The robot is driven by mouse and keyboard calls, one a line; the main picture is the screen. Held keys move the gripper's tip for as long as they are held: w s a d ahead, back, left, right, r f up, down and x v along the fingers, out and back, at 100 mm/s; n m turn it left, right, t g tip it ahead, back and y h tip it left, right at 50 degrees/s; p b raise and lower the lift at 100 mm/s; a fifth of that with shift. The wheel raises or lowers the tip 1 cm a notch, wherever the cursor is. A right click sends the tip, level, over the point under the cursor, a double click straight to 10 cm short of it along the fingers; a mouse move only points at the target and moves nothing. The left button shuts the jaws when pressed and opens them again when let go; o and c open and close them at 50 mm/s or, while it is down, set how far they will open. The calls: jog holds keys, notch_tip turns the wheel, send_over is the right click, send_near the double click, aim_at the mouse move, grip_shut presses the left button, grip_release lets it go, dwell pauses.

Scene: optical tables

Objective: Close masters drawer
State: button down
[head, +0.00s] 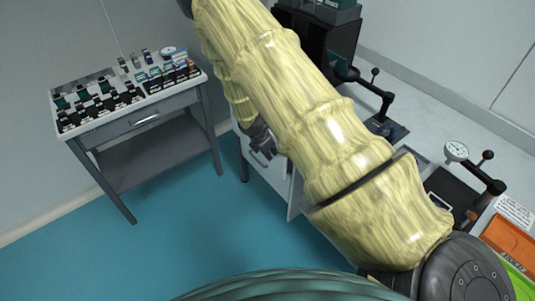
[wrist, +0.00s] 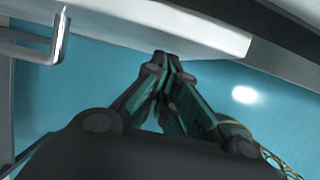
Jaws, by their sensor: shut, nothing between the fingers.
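A light grey drawer front with a bar handle (head: 262,158) shows beneath my arm, at the bench on the right. It appears to stand out from the bench, but my arm hides most of it, so how far it is open is unclear. My gripper (head: 262,141) is shut and empty, close to this front. In the wrist view, my closed fingertips (wrist: 166,65) point at a pale panel edge (wrist: 190,24), and contact cannot be told. A metal handle (wrist: 36,48) shows at the left there. No readable label marks the masters drawer.
A grey side table (head: 185,100) at the left carries several dark blocks and small bottles. Its drawer (head: 147,121) looks shut. The bench at the right holds a dial gauge (head: 456,151) and an orange bin (head: 510,240). The blue floor (head: 190,225) between them is clear.

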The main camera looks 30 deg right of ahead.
jog(key=shift+d, duration=0.15)
jog(key=shift+w+d, duration=0.1)
jog(key=shift+d, duration=1.05)
jog(key=shift+a, duration=0.1)
jog(key=a+r+b, duration=0.1)
jog(key=a+r, duration=0.7)
jog(key=r, duration=0.1)
jog(key=s+a+f+m+y, duration=0.2)
jog(key=s+a+f+m, duration=0.3)
jog(key=s, duration=0.4)
jog(key=s+a+f+m+y, duration=0.1)
jog(key=s+a+f+m, duration=0.25)
jog(key=s+f, duration=0.4)
jog(key=s+a+f+m+y, duration=0.2)
jog(key=s+a+f+m, duration=0.25)
jog(key=s, duration=0.55)
jog(key=s+a+m, duration=0.1)
jog(key=s+m, duration=0.5)
jog(key=s, duration=0.5)
jog(key=shift+s+a+f+h, duration=0.3)
jog(key=shift+s+a+f, duration=0.05)
jog(key=shift+s+f, duration=0.1)
